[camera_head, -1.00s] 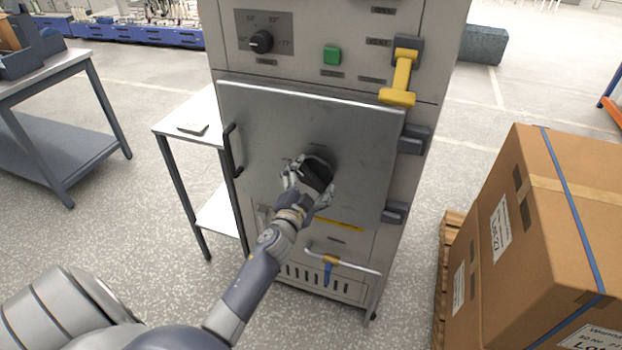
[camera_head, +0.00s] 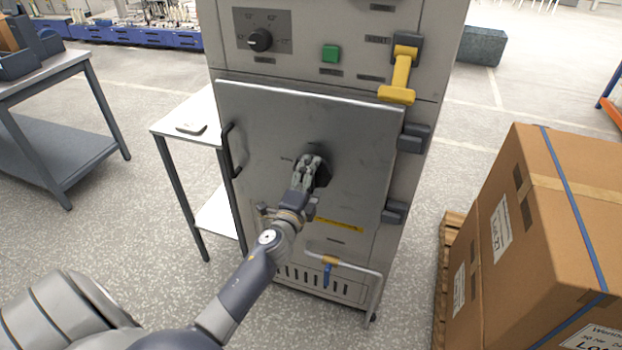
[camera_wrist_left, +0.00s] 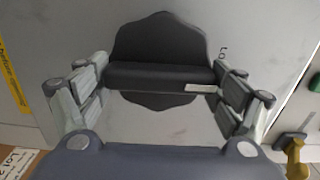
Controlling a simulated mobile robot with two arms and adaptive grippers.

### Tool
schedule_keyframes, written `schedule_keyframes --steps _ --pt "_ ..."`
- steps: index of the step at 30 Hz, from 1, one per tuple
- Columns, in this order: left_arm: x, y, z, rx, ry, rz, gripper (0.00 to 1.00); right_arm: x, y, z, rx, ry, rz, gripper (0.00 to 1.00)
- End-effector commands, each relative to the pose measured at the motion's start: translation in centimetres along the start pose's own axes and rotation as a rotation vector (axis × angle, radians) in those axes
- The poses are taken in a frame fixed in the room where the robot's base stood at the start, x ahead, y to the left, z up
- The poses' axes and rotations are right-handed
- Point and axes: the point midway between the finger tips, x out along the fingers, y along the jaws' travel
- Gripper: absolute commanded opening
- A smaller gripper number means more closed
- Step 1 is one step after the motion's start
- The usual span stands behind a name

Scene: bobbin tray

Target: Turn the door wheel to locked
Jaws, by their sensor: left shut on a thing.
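The door wheel is a black lobed knob with a raised grip bar, on the grey metal door (camera_head: 270,125) of the cabinet. In the head view the wheel (camera_head: 322,174) is mostly hidden behind my left gripper (camera_head: 308,168). In the left wrist view the wheel (camera_wrist_left: 160,40) is in front of the palm, and the fingers of my left gripper (camera_wrist_left: 162,82) are at the two ends of its bar, shut on it. A small light mark shows on the bar's right end. Part of a printed label (camera_wrist_left: 224,52) beginning "LO" shows beside the wheel. My right gripper is not in view.
A yellow lever (camera_head: 401,75) and a green button (camera_head: 331,54) are above the door. A bar with a blue-handled valve (camera_head: 328,272) is below it. A white side table (camera_head: 187,115) stands left. A large carton (camera_head: 560,210) on a pallet stands right.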

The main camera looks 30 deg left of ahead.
Motion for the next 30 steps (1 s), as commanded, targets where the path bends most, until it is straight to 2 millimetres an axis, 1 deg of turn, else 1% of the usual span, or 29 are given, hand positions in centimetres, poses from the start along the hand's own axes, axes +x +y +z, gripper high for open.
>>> schedule_keyframes --steps 1,9,19,20,21,30 --pt "0.15 -0.47 0.01 0.015 0.001 -0.009 0.63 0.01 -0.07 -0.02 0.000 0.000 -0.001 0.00" --pt "0.16 -0.49 0.00 0.050 0.001 -0.009 0.63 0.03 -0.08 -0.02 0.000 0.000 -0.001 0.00" --pt "0.17 -0.52 0.04 0.054 0.000 -0.010 0.63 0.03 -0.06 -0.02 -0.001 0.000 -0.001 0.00" --pt "0.17 -0.52 0.04 0.054 0.000 -0.010 0.93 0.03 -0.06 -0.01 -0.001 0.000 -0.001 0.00" --pt "0.17 -0.51 0.05 0.054 0.000 -0.010 1.00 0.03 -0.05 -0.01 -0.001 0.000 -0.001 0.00" --pt "0.06 -0.19 0.01 0.048 0.000 -0.004 1.00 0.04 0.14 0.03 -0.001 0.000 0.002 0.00"
